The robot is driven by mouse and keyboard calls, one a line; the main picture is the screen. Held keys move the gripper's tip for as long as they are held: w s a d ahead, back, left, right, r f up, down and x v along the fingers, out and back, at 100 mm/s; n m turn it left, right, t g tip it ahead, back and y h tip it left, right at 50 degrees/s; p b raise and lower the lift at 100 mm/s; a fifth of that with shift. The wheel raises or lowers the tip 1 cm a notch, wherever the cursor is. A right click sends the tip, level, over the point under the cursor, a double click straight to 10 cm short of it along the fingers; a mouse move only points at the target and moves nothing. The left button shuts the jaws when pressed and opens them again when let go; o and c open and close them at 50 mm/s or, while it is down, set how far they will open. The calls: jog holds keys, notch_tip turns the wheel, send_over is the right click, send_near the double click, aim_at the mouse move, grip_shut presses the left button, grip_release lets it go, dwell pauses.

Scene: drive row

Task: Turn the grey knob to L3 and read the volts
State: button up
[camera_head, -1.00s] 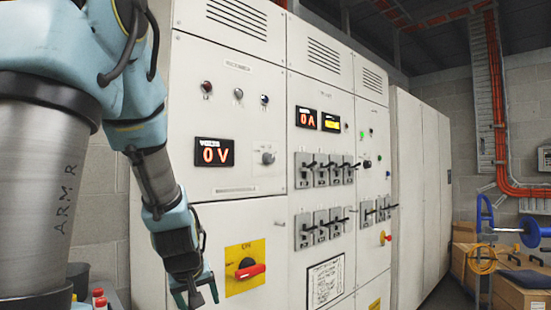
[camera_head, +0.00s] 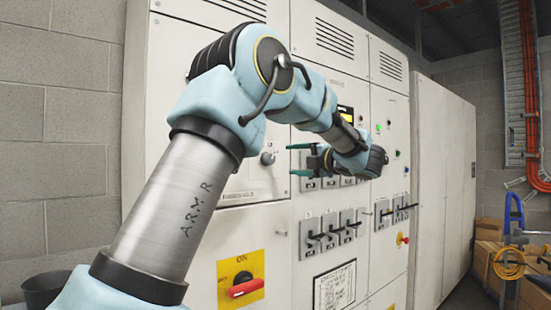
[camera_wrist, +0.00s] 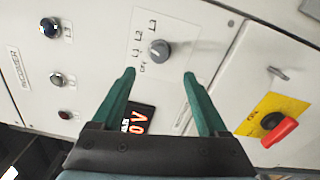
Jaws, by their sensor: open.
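The grey knob (camera_head: 267,158) is on the upper panel of the left white cabinet. In the wrist view the knob (camera_wrist: 159,49) sits on a light plate marked OFF, L1, L2 and L3. I cannot tell for certain which mark it points to. My gripper (camera_head: 296,160) is open, its green fingers level with the knob and pointing left in the head view. In the wrist view my gripper (camera_wrist: 159,75) has the knob centred just beyond its fingertips, apart from them. The volts display (camera_wrist: 139,121) shows red 0 V, partly hidden by my gripper; my arm hides it in the head view.
A red handle (camera_head: 246,287) on a yellow plate is below the knob. Rows of black-handled breakers (camera_head: 330,234) are to the right. A dark bin (camera_head: 45,288) stands at lower left.

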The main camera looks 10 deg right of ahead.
aim_at(272, 159)
jog(key=p+x, duration=0.2)
jog(key=x, duration=0.2)
jog(key=p+x, duration=0.1)
jog(key=x, duration=0.3)
jog(key=shift+w+a+r+p, duration=0.15)
jog(key=shift+w+r+p, duration=0.05)
jog(key=shift+w+p, duration=0.2)
jog(key=shift+w+a+f, duration=0.15)
jog(key=shift+w+a, duration=0.15)
jog(key=shift+w, duration=0.3)
jog(key=shift+c, duration=0.3)
grip_shut()
